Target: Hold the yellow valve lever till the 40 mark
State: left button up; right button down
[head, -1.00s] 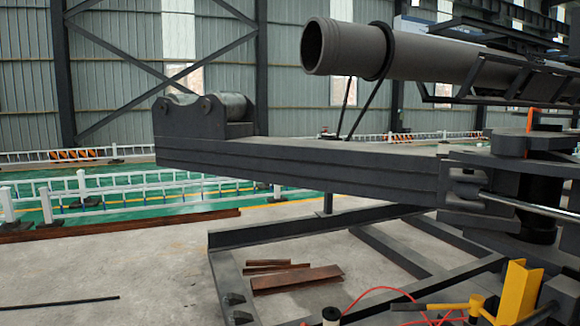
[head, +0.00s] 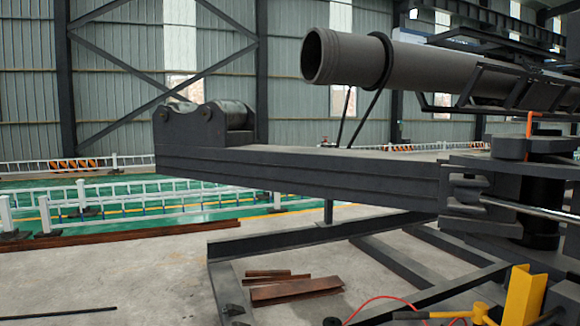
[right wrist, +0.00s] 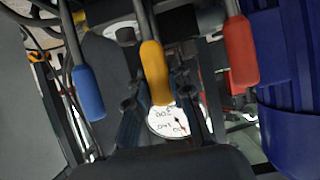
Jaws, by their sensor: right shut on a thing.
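In the right wrist view the yellow valve lever (right wrist: 155,72) hangs in the middle, its lower end between the two dark fingers of my right gripper (right wrist: 157,98). The gripper is shut on it. A round white gauge (right wrist: 165,122) with dark numerals and a red needle shows just behind and below the lever's tip. The fingers and gripper body cover part of the dial, and I cannot tell the exact reading. Neither gripper shows in the head view, and my left gripper is in no view.
A blue lever (right wrist: 89,92) hangs left of the yellow one and a red lever (right wrist: 241,52) right of it. A blue cylinder (right wrist: 288,110) stands far right. The head view shows a big grey pipe (head: 430,70) above a dark steel beam (head: 300,170).

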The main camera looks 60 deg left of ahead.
jog(key=shift+s+f+t, duration=0.15)
jog(key=shift+s+t, duration=0.15)
jog(key=shift+s, duration=0.25)
jog(key=shift+b, duration=0.3)
jog(key=shift+s+t+b, duration=0.4)
jog(key=shift+s+t, duration=0.1)
jog(key=shift+t, duration=0.1)
